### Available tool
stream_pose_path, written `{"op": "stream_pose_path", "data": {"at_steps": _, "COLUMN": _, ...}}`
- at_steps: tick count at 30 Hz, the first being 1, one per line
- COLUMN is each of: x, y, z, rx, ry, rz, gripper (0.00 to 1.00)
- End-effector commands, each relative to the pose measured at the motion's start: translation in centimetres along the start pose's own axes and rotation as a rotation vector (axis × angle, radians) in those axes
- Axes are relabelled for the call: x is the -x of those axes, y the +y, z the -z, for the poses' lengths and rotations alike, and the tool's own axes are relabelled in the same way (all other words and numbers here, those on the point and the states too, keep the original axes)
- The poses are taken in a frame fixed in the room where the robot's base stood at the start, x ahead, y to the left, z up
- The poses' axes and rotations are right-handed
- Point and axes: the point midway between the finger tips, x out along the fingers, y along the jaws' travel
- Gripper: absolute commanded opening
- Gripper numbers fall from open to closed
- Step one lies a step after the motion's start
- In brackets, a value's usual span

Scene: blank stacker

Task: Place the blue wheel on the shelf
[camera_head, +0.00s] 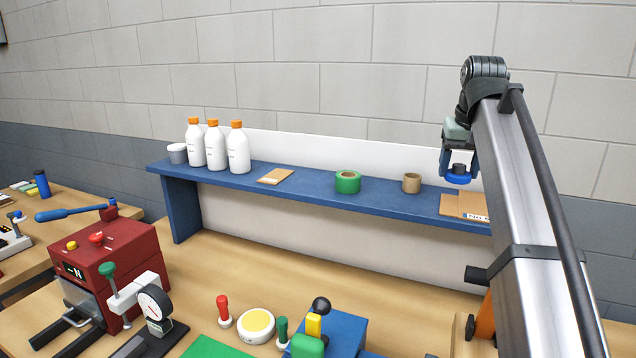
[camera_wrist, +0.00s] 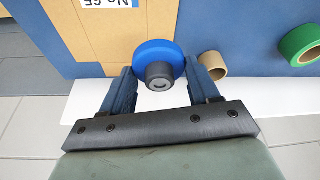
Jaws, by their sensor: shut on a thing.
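The blue wheel (camera_head: 458,181) has a dark hub and hangs below my gripper (camera_head: 459,165) in the head view. In the wrist view, the wheel (camera_wrist: 150,49) shows its dark hub between the two fingers of my gripper (camera_wrist: 163,78). The gripper is shut on the wheel. The blue shelf (camera_head: 310,193) runs along the wall over the bench. The wheel appears to be above the shelf's right part, near the cardboard pieces (camera_head: 455,206). I cannot tell the exact height of the gap beneath it.
On the shelf stand a brown tape roll (camera_head: 411,183), a green tape roll (camera_head: 348,181), a flat cardboard piece (camera_head: 275,176), white bottles (camera_head: 239,150) and a grey tub (camera_head: 177,154). Bare shelf shows between the tape rolls. A red machine (camera_head: 105,260) stands on the bench.

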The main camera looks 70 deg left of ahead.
Motion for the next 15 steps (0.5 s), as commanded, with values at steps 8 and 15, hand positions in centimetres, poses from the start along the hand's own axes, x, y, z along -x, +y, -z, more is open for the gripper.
{"op": "stream_pose_path", "data": {"at_steps": 8, "x": 1.5, "y": -10.5, "z": 3.8, "rx": 0.107, "ry": 0.0, "rz": 0.033, "gripper": 0.28}}
{"op": "stream_pose_path", "data": {"at_steps": 15, "x": 2.2, "y": -15.0, "z": 4.7, "rx": 0.151, "ry": 0.0, "rz": 0.047, "gripper": 0.28}}
